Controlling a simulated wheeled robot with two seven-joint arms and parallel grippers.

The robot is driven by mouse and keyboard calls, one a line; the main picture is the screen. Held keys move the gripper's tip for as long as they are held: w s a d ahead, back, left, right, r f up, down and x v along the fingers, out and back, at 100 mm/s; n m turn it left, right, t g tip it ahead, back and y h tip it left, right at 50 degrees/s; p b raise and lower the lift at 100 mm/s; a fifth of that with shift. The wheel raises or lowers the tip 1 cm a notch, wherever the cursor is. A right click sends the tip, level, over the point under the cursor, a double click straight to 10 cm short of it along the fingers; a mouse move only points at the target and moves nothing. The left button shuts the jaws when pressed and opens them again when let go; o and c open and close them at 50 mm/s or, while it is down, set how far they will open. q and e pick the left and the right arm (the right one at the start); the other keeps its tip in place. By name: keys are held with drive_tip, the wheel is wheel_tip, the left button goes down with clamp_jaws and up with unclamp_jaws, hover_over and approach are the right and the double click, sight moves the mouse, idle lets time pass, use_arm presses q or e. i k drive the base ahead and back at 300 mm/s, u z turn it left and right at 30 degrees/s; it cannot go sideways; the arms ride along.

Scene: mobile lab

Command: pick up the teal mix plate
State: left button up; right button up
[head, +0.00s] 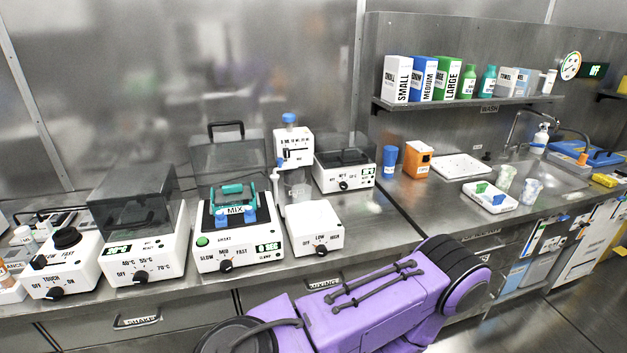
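The teal mix plate (232,189) sits on the platform of a white shaker (225,240) on the counter, left of the picture's middle. A "MIX" label shows on its front, and blue clamp-like pieces sit at its front corners. The shaker's clear lid stands raised behind it. One purple arm of mine crosses the bottom middle of the picture, in front of the counter and apart from the plate. Neither of my grippers is in view.
A lidded heater (136,215) stands left of the shaker. A white dispenser (293,150) and a low white hotplate (315,228) stand to its right. Bare counter (380,230) lies further right, with an orange box (417,160) behind.

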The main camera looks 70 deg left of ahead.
sight(237, 208)
drive_tip(key=z, duration=0.25)
drive_tip(key=k, duration=1.25)
drive_tip(key=u, duration=0.9)
